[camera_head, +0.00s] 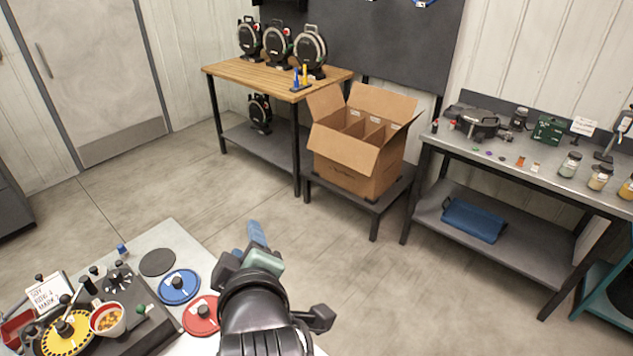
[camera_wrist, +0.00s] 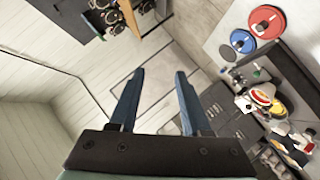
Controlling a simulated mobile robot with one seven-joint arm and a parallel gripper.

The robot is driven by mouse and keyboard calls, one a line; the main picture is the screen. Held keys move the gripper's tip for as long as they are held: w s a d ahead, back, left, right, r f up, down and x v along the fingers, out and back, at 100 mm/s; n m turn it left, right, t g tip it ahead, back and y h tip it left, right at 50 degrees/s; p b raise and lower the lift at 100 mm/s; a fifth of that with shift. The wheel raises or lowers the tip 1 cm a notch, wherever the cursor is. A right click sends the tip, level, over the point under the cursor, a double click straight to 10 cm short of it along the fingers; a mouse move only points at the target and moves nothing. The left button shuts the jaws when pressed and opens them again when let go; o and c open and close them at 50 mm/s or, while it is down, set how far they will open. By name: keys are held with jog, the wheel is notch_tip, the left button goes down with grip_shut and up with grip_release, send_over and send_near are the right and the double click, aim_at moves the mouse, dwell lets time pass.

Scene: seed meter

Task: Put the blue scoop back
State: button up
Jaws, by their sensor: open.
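My gripper (camera_head: 257,236) is raised in the lower middle of the head view, beside the white-topped bench. In the wrist view its two blue fingers (camera_wrist: 159,73) stand apart with nothing between them. A blue upright piece (camera_head: 296,79) and a yellow one stand on a small dark base at the wooden table's front edge. A small blue object (camera_head: 122,250) lies at the back edge of the white-topped bench. Both are too small to tell whether either is the blue scoop. My gripper is apart from both.
The white-topped bench (camera_head: 152,238) holds a blue disc (camera_head: 179,286), a red disc (camera_head: 201,316) and a seed meter with a yellow disc (camera_head: 66,330). An open cardboard box (camera_head: 356,168) stands on a low stand. A metal bench (camera_head: 592,191) with jars is at right. The middle floor is clear.

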jog(key=d+r+m+t+h, duration=0.1)
jog(key=d+r+m+t, duration=0.15)
jog(key=r, duration=0.65)
jog(key=d+r+m+t, duration=0.2)
jog(key=r+m+t, duration=0.15)
jog(key=r, duration=0.55)
jog(key=s+d+r+m+t+h, duration=0.1)
jog(key=s+d+r+m+t, duration=0.1)
jog(key=r, duration=0.5)
jog(key=s+d+r+m+t+h, duration=0.1)
jog(key=s+r+m+t, duration=0.2)
jog(key=s+r, duration=0.2)
jog(key=s+d+r+m+t+h, duration=0.1)
jog(key=s+d+r+m+t, duration=0.1)
jog(key=r, duration=0.7)
jog(key=shift+s+d+m+t, duration=0.3)
jog(key=shift+s+t, duration=0.5)
jog(key=shift+s, duration=0.1)
